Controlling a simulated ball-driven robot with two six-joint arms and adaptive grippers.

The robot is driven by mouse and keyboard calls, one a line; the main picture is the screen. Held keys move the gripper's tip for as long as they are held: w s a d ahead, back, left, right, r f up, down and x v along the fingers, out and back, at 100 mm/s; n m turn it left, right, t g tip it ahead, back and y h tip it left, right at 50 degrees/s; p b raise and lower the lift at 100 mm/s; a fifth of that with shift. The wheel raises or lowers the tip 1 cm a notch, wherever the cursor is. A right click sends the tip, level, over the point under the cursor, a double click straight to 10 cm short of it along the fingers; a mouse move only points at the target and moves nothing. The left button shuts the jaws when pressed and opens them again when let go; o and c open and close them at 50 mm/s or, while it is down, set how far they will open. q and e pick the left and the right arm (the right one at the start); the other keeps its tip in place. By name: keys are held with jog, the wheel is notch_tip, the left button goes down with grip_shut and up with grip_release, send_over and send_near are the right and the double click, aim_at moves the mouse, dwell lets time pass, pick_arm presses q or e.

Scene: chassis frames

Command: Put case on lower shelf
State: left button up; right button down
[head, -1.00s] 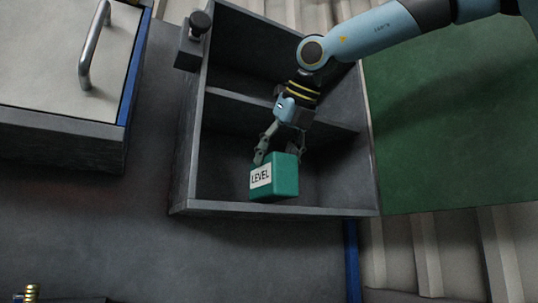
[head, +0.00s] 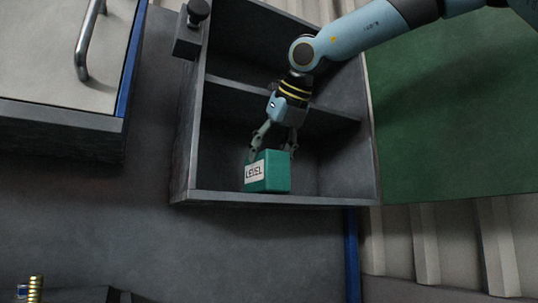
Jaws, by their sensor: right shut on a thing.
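The case is a teal box (head: 277,172) with a white label reading LEVEL on its front. It is in the lower compartment of the dark grey cabinet, near the front edge of the lower shelf (head: 300,199). I cannot tell whether its underside touches the shelf. My right gripper (head: 272,150) reaches in from above, with its fingers on either side of the case, shut on it. My left gripper is not in view.
A middle shelf (head: 232,93) divides the cabinet, close behind my right wrist. A green door (head: 455,130) stands open at the right. A black knob (head: 199,10) is at the cabinet's upper left. A drawer unit with a metal handle (head: 85,45) stands left.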

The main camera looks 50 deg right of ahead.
jog(key=shift+f, duration=0.4)
jog(key=shift+c, duration=2.4)
grip_release()
jog(key=shift+s+a+f, duration=0.1)
jog(key=shift+r+p, duration=0.75)
jog(key=shift+p, duration=0.15)
jog(key=shift+s+r+b, duration=0.2)
jog(key=shift+r+b, duration=0.1)
jog(key=shift+r, duration=0.05)
jog(key=p+v, duration=0.4)
jog(key=v, duration=0.7)
